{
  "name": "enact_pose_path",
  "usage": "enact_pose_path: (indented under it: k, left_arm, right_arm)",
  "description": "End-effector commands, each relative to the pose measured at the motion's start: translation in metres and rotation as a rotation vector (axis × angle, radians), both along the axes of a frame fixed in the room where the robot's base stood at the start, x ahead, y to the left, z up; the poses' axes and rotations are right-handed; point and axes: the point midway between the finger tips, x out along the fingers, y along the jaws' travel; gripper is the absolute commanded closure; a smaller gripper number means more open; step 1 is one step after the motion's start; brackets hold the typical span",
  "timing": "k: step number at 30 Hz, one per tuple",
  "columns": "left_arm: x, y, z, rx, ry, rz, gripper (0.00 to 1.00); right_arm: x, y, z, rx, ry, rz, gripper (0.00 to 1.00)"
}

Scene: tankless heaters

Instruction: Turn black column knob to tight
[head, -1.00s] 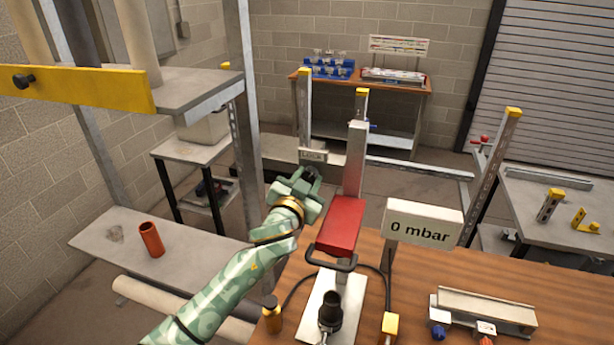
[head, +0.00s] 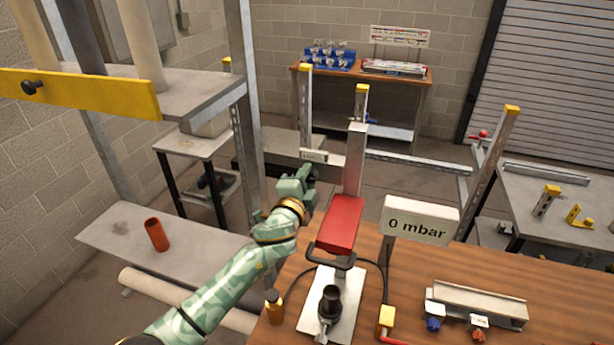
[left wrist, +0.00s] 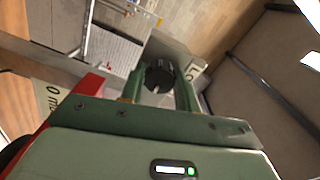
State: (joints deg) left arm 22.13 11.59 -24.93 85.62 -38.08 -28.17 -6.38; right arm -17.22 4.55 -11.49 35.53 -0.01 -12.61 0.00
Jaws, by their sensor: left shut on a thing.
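The black column knob (left wrist: 160,77) sits between the two fingers of my left gripper (left wrist: 160,90) in the left wrist view. A pale plate is behind it. In the head view my green left gripper (head: 302,180) is beside the grey metal column (head: 354,165), to its left. It is shut on the knob, which the gripper mostly hides there. A small label plate (head: 314,156) shows just above the gripper; its text is too small to read. My right gripper is not in view.
A red block (head: 342,224) is on the column's front. A "0 mbar" sign (head: 420,220) stands on the wooden bench (head: 545,300). A yellow bar (head: 90,95) with another black knob (head: 32,88) is at the left.

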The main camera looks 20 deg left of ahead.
Motion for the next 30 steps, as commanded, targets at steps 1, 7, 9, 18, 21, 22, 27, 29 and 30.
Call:
enact_pose_path:
  k: [1,7,9,18,21,22,27,29,30]
  left_arm:
    - [0.000,-0.001,0.000,0.041,0.001,-0.002,0.91]
    - [0.000,-0.001,0.000,0.208,-0.005,-0.003,0.91]
    - [0.000,-0.001,0.000,0.258,-0.006,-0.002,0.91]
    - [-0.001,0.000,-0.001,0.405,-0.010,-0.002,0.91]
    - [-0.001,0.000,-0.001,0.430,-0.010,-0.002,0.91]
    - [-0.001,0.000,-0.001,0.436,-0.010,-0.002,0.91]
    - [-0.001,-0.001,-0.002,0.453,-0.011,-0.002,0.91]
    - [-0.001,-0.001,-0.002,0.455,-0.011,-0.002,0.91]
    - [-0.001,-0.001,-0.002,0.455,-0.011,-0.002,0.91]
  right_arm:
    - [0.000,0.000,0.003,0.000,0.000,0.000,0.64]
    - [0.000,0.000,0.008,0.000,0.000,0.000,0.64]
    - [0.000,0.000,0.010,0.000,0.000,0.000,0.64]
    - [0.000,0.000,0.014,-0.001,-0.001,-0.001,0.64]
    - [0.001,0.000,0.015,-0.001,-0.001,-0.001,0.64]
    - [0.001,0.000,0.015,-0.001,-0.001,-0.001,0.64]
    - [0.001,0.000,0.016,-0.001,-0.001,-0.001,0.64]
    - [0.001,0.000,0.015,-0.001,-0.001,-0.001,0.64]
    - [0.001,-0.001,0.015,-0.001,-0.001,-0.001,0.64]
